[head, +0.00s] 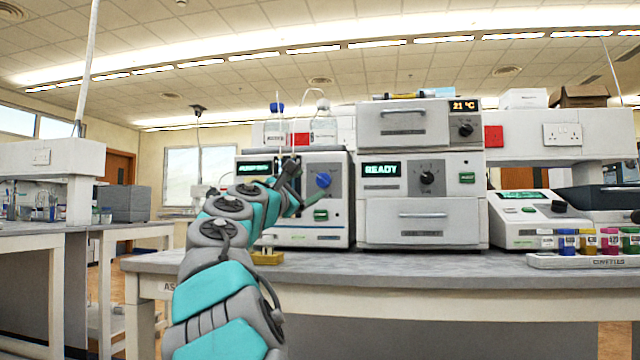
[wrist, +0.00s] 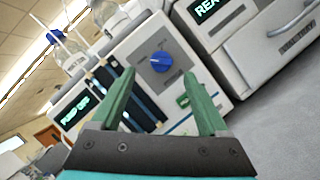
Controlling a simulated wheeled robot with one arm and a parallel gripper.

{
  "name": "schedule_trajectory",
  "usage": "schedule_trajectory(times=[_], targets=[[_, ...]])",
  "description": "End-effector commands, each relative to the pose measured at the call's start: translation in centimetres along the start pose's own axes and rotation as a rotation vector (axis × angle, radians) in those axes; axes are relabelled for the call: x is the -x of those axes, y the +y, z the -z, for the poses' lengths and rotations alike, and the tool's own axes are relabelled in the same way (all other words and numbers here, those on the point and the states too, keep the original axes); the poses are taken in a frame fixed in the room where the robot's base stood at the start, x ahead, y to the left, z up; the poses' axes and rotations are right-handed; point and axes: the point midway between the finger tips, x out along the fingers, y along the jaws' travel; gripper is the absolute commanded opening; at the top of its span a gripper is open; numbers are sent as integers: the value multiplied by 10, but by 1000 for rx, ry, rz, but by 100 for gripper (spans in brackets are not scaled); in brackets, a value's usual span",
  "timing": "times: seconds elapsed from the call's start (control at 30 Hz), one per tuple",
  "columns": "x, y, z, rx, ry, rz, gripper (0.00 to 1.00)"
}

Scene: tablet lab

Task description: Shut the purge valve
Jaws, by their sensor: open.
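The purge valve appears to be the blue round knob (head: 323,180) on the front of the left instrument, a white pump unit (head: 340,232). In the wrist view the blue knob (wrist: 161,62) shows ahead, framed between my fingertips, with clear space around it. Which way the knob is turned is too small to tell. The pump's display (wrist: 80,112) reads "PUMP OFF".
A green button (wrist: 183,100) sits below the knob. An oven-like unit reading "READY" (head: 421,205) stands close at right. A yellow block (head: 267,258) lies on the bench (head: 400,268); colored vials (head: 588,243) stand far right.

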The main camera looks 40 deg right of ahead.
Motion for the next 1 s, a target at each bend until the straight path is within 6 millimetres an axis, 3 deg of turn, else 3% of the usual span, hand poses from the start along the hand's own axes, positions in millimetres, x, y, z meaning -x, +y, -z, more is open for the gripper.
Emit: schedule_trajectory(times=[0.5,1.0], targets=[[-54,0,1,-5,3,2,78],[-68,-3,1,-3,2,5,78]])
